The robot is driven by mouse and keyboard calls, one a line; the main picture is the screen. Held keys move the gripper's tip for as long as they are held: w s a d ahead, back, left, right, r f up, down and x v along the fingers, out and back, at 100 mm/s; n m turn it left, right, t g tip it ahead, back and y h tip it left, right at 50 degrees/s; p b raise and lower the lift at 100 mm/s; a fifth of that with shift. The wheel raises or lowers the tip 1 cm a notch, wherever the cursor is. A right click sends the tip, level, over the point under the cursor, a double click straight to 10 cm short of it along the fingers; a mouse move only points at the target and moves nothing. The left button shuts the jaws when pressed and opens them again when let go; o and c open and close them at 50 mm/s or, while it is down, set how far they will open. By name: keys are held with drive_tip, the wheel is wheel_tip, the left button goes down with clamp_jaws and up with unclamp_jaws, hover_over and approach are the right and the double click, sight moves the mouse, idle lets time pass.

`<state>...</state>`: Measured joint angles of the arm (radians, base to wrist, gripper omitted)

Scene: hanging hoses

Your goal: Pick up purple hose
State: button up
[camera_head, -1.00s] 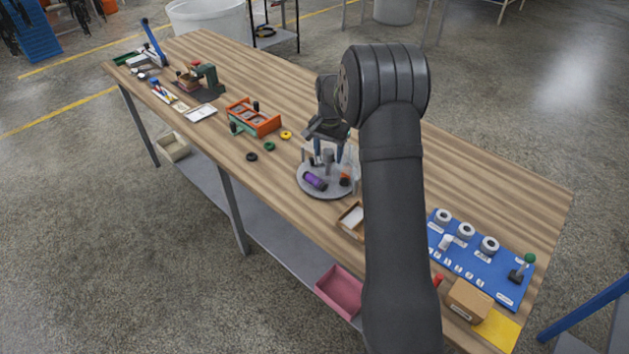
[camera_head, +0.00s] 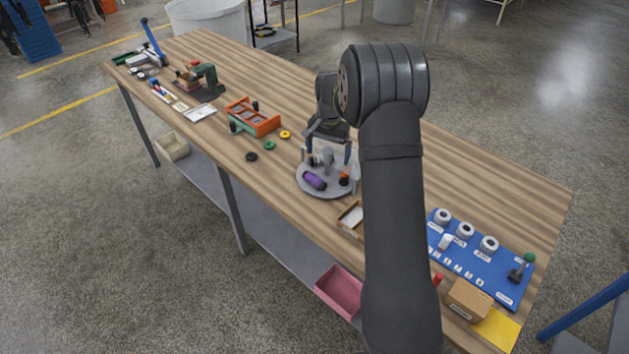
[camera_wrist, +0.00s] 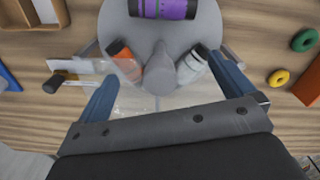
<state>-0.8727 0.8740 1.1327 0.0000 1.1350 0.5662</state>
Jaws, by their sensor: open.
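The purple hose (camera_head: 314,180) is a short purple piece with dark ends, lying on a round grey stand (camera_head: 325,192) on the table. In the wrist view the purple hose (camera_wrist: 165,9) shows at the top edge, partly cut off, on the far part of the grey disc (camera_wrist: 214,27). My gripper (camera_head: 327,156) is open over the stand's back part. In the wrist view its two blue fingers (camera_wrist: 168,78) are spread wide, with the stand's grey centre post between them. The purple hose is beyond the fingertips and nothing is held.
An orange piece (camera_wrist: 127,62) and a white, dark-capped piece (camera_wrist: 192,65) stand on the disc beside the post, close to the fingers. Small rings (camera_head: 269,146) and an orange rack (camera_head: 252,117) lie to the left. A wooden tray (camera_head: 351,219) is in front.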

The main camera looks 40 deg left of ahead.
drive_tip(key=n, duration=0.1)
drive_tip(key=r+n, duration=0.1)
drive_tip(key=n, duration=0.2)
drive_tip(key=shift+s+a+r, duration=0.1)
drive_tip(key=shift+s+r, duration=0.25)
drive_tip(key=shift+s, duration=0.05)
drive_tip(key=n, duration=0.2)
drive_tip(key=r+n, duration=0.1)
drive_tip(key=n, duration=0.1)
drive_tip(key=shift+s+r, duration=0.15)
drive_tip(key=shift+s, duration=0.2)
drive_tip(key=r+n, duration=0.1)
drive_tip(key=n, duration=0.3)
wheel_tip(320, 180, up, 7)
drive_tip(key=n, duration=2)
hover_over(314, 177)
wheel_tip(314, 177, down, 17)
drive_tip(key=shift+f, duration=0.2)
drive_tip(key=c, duration=1.1)
drive_tip(key=shift+o, duration=0.2)
drive_tip(key=shift+r, duration=0.1)
